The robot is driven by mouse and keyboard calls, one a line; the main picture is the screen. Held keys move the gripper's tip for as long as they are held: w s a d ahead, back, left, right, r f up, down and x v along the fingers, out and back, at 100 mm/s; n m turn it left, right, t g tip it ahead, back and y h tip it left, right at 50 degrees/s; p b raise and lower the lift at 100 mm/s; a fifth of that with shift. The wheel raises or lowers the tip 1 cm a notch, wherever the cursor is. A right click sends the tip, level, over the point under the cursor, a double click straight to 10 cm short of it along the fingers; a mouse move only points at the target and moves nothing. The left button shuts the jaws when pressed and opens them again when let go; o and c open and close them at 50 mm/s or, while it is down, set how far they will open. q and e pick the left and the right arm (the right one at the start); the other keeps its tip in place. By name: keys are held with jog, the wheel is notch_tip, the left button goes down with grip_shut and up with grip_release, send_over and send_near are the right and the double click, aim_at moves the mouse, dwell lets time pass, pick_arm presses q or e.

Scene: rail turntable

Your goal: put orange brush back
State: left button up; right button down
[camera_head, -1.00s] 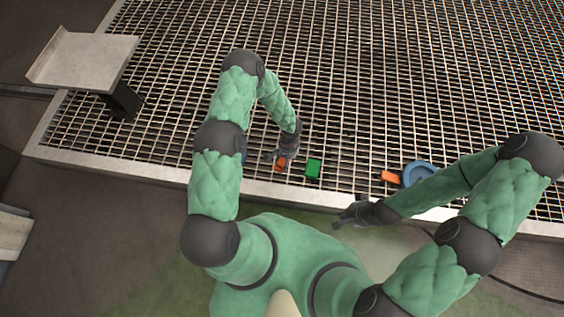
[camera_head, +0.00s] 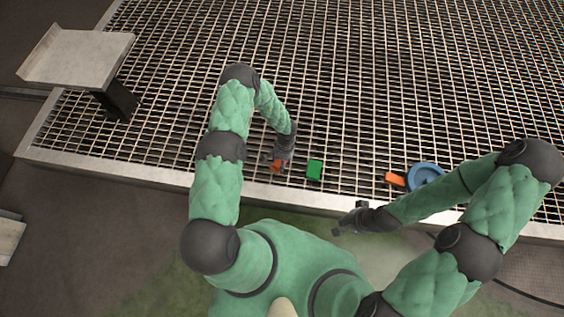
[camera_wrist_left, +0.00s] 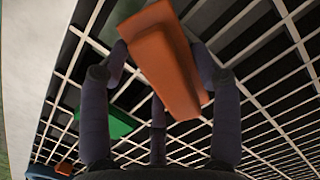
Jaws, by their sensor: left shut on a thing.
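My left gripper (camera_head: 277,164) is shut on an orange, block-shaped piece, taken as the orange brush (camera_wrist_left: 165,60), close over the grating near its front edge. In the left wrist view the brush sits tilted between the fingers, its broad face towards the camera. In the head view the gripper partly hides the brush (camera_head: 276,168). A second orange piece (camera_head: 395,179) lies on the grating at the right, against or close beside a round blue dish (camera_head: 426,166). My right gripper (camera_head: 348,218) is open and empty, in front of the grating's front edge.
A green block (camera_head: 314,170) lies on the grating just right of my left gripper. A grey raised plate (camera_head: 80,58) on a dark post stands at the far left. The metal grating (camera_head: 400,80) is clear behind. Its pale front rim (camera_head: 130,176) runs along the near side.

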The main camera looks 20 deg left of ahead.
pick_arm(q)
jog(key=o, duration=1)
jog(key=shift+f, duration=0.15)
notch_tip(320, 180, up, 12)
jog(key=w+p, duration=0.2)
jog(key=p, duration=0.4)
jog(key=s+d+r+n+h, duration=0.1)
jog(key=s+d+r, duration=0.1)
jog(key=s+d, duration=0.2)
jog(key=s+d+r+n+t+h, duration=0.1)
jog(key=s+d+r, duration=0.2)
jog(key=s, duration=0.6)
jog(key=s+d+r+n+t+h, duration=0.1)
jog(key=s+d+r+n+h, duration=0.1)
jog(key=s+d, duration=0.3)
jog(key=shift+s+r, duration=0.65)
jog(key=shift+s, duration=0.35)
